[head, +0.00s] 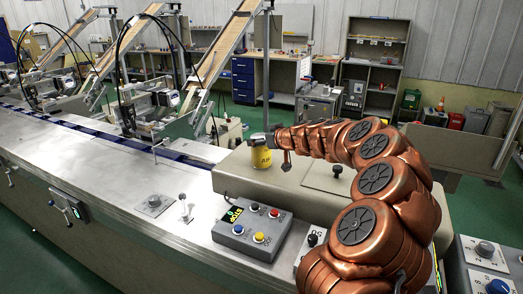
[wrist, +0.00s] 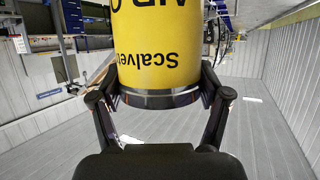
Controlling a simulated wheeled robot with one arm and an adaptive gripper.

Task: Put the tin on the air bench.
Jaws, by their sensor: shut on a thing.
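The tin (head: 261,158) is yellow with dark lettering, over the far left corner of a beige machine cover (head: 310,184) in the head view. My gripper (head: 263,141) is shut on it at its upper end. I cannot tell whether the tin touches the cover. In the wrist view the tin (wrist: 158,45) fills the top middle, its lettering upside down and its dark-rimmed end between the two fingers of my gripper (wrist: 160,98). No bench is clearly marked as the air bench; a workbench with blue drawers (head: 243,80) stands at the back.
A grey control box (head: 252,230) with coloured buttons sits on the metal machine top (head: 110,170). Sloping conveyors (head: 228,45) stand behind. A grey shelf unit (head: 377,60) and a small grey cart (head: 318,103) stand at the back. Green floor shows between the machine and back wall.

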